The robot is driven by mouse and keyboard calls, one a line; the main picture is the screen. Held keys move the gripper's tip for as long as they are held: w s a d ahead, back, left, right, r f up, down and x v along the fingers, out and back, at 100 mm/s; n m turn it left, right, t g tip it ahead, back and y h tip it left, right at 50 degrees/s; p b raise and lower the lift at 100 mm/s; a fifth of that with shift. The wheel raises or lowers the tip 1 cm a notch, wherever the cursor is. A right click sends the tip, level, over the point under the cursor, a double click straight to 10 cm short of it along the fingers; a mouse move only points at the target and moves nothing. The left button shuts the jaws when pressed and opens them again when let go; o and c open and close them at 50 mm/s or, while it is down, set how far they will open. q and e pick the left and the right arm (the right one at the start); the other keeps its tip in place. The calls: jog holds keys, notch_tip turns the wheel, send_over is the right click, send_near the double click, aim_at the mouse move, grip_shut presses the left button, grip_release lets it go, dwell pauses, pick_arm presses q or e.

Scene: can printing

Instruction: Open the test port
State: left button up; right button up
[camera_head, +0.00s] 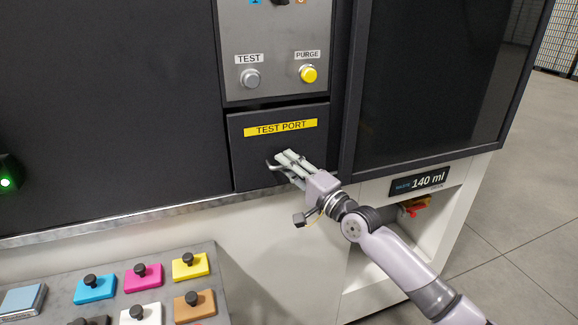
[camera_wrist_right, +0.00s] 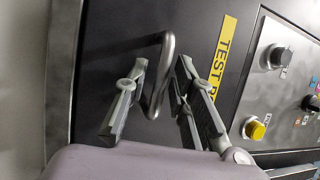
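The test port (camera_head: 250,155) is a dark panel with a yellow TEST PORT label, below the button panel in the head view. It looks closed. Its bent metal handle (camera_wrist_right: 166,62) shows in the right wrist view, and its end shows beside my fingers in the head view. My right gripper (camera_head: 281,160) is in front of the panel's lower middle. In the right wrist view the right gripper (camera_wrist_right: 160,75) has its fingers apart, one on each side of the handle bar. I see a gap at the left finger; contact at the right finger cannot be told. My left gripper is not in view.
Above the port are a grey TEST button (camera_head: 250,78) and a yellow PURGE button (camera_head: 309,74). A tray (camera_head: 222,290) with several coloured knobbed blocks stands at the lower left. A waste display (camera_head: 419,182) reading 140 ml is at the right. Open floor lies further right.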

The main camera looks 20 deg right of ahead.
grip_shut()
dwell(0.6)
